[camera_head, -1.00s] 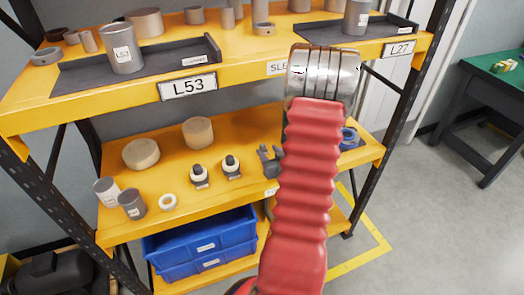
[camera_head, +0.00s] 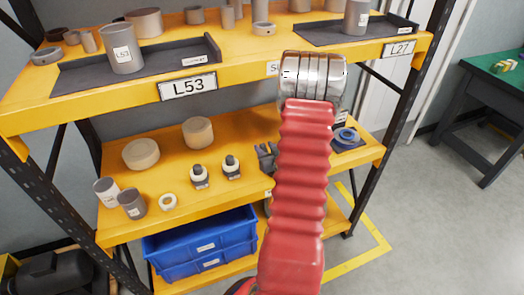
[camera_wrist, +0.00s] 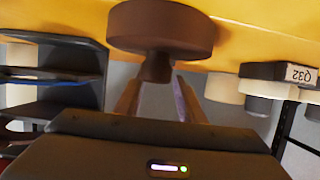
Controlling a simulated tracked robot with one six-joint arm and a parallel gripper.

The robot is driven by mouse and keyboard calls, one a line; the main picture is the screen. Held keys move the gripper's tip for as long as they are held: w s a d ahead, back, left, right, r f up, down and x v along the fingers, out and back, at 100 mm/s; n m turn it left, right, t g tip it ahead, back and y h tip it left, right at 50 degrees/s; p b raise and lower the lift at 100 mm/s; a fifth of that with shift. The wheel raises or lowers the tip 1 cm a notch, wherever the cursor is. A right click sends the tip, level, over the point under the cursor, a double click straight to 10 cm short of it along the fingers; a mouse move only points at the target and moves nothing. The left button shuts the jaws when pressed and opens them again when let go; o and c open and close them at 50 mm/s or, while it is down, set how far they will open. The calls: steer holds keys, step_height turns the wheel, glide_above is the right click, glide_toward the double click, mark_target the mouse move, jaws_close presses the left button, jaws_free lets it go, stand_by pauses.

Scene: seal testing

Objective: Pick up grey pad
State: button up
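A round, thick pad (camera_wrist: 160,27) with a short stem shows at the top of the wrist view, against a yellow surface. It looks brown-grey in this light; I cannot tell for sure that it is the grey pad. My gripper (camera_wrist: 157,83) is open, its two fingers apart on either side of the stem's end. I cannot tell whether they touch it. In the head view my red-sleeved arm hides the gripper and whatever is in front of it.
A yellow rack holds grey cylinders (camera_head: 121,48) and dark trays (camera_head: 75,76) on its upper shelf. The lower shelf bears tan discs (camera_head: 141,153), knobbed parts (camera_head: 231,167) and a blue ring (camera_head: 345,136). Blue bins (camera_head: 205,233) stand below.

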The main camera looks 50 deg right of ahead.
jaws_close()
stand_by(0.4)
step_height(320, 180, up, 10)
stand_by(0.8)
stand_by(0.5)
